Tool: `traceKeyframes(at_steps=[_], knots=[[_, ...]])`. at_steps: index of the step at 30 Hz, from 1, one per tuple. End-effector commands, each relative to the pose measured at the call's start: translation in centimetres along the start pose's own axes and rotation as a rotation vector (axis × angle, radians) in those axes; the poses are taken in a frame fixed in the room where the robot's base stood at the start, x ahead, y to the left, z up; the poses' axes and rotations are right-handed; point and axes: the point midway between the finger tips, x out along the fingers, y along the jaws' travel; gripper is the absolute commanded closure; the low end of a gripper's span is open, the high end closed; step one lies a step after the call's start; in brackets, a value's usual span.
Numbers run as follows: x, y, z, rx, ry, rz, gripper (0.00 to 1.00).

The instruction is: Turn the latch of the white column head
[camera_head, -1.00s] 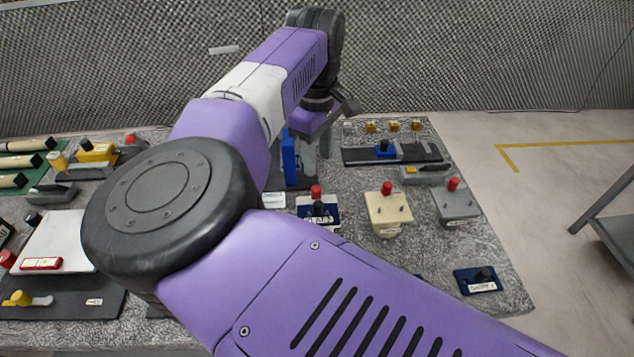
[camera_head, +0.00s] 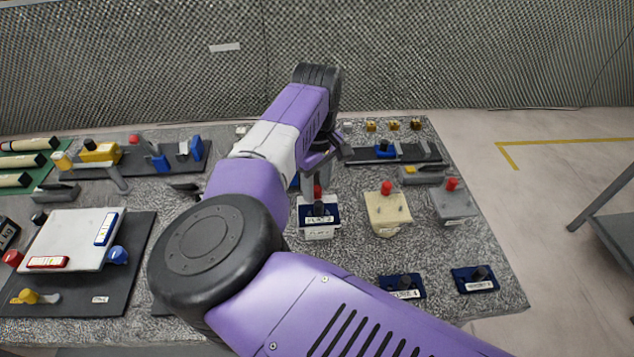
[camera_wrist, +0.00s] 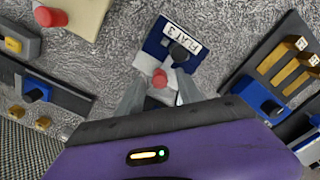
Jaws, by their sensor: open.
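The white column head (camera_head: 318,232) stands in the middle of the table. A blue plate (camera_head: 328,214) with a black knob sits on it; in the wrist view the plate (camera_wrist: 156,42) reads "FLAT 3". Its red-capped latch (camera_head: 317,190) sticks up at the far side of the plate. My gripper (camera_head: 322,172) hangs just above and behind this head. In the wrist view my gripper (camera_wrist: 160,92) is open, with its two grey fingers on either side of the red cap (camera_wrist: 160,78). I cannot tell whether they touch it.
A cream head (camera_head: 386,218) and a grey head (camera_head: 455,207), both red-capped, stand to the right. Two blue plates (camera_head: 402,293) (camera_head: 474,287) lie at the front right. A blue-slider rail (camera_head: 420,153) lies behind. A white board (camera_head: 75,240) is at the left.

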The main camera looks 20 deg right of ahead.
Motion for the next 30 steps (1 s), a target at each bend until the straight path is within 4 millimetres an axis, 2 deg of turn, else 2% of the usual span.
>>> traceKeyframes(at_steps=[4,10,11,23,30], knots=[[0.01,0.01,0.00,0.000,0.000,0.000,0.59],[-0.01,0.01,0.00,0.000,0.000,0.000,0.98],[-0.01,0.01,0.00,0.000,0.000,0.000,1.00],[0.03,0.00,-0.05,-0.046,0.001,0.000,1.00],[0.11,-0.02,-0.08,-0.192,0.002,0.000,1.00]])
